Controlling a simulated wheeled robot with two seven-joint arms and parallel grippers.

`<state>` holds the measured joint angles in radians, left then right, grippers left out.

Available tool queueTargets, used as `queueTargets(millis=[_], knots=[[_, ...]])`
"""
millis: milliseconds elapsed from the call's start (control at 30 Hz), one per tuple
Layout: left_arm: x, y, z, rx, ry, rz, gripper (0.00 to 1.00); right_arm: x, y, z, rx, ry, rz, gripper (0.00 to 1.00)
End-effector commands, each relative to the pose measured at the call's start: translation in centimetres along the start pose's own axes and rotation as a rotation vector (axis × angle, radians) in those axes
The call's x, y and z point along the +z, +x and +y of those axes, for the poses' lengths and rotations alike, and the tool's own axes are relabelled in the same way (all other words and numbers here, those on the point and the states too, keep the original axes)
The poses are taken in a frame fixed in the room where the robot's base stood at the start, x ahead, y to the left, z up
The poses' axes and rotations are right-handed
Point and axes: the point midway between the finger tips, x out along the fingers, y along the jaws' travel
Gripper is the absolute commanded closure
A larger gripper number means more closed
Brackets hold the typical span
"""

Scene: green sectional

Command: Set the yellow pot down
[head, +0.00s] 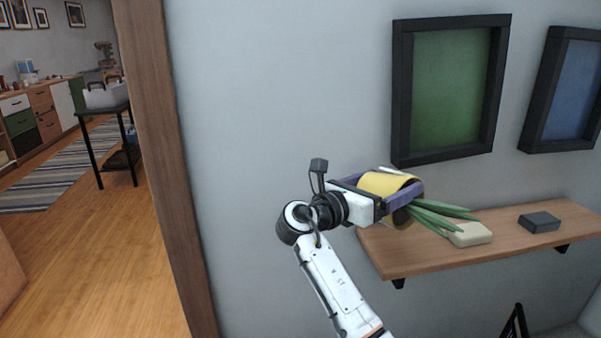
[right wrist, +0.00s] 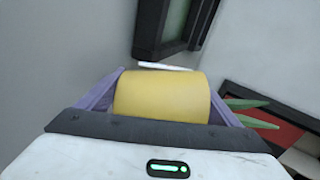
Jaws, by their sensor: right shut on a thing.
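The yellow pot (head: 385,183) is held in my right gripper (head: 404,190), whose purple fingers are shut on its sides. The pot is tipped over, with long green leaves (head: 435,214) coming out toward the right. It hangs over the left end of the wooden shelf (head: 425,261); I cannot tell whether any part touches the shelf. In the right wrist view the yellow pot (right wrist: 162,96) sits between both fingers, with leaf tips (right wrist: 250,120) at its right. My left gripper is not in view.
A cream block (head: 470,234) lies on the shelf near the leaves, and a dark grey box (head: 540,222) lies farther right. Bare shelf shows between and around them. A green framed picture (head: 450,90) and a blue one (head: 570,90) hang above. A wooden door post (head: 160,150) stands left.

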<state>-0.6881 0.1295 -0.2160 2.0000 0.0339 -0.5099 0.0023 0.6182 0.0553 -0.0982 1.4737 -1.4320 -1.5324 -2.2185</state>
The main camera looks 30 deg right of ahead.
Motion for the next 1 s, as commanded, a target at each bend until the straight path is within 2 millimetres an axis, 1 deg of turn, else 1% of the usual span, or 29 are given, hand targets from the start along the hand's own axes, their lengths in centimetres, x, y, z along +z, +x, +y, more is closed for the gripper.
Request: queueTargets(millis=[33,167,333,467,567,767,867,967,1000], knots=[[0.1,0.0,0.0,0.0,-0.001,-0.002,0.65,0.5,0.0,-0.1,0.0,0.005,-0.006,0.67],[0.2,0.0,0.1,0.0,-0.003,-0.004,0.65,0.3,0.0,-0.2,0.015,0.004,-0.008,0.67],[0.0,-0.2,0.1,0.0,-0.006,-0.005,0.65,-1.1,-0.5,-0.6,0.114,0.001,-0.022,0.67],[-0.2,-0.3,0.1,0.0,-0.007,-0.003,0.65,-2.8,-2.0,-1.0,0.259,0.001,-0.041,0.67],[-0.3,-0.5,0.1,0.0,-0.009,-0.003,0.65,-4.1,-3.8,-1.4,0.387,-0.002,-0.059,0.67],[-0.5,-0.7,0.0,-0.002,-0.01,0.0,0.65,-6.5,-8.6,-2.5,0.647,-0.002,-0.095,0.67],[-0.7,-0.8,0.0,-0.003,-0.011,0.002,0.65,-7.8,-11.5,-3.2,0.781,-0.004,-0.113,0.67],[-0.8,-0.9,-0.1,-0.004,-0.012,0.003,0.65,-9.0,-14.7,-4.4,0.917,-0.005,-0.129,0.67],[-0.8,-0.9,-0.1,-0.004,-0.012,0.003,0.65,-9.5,-16.1,-4.9,0.97,-0.005,-0.136,0.67]])
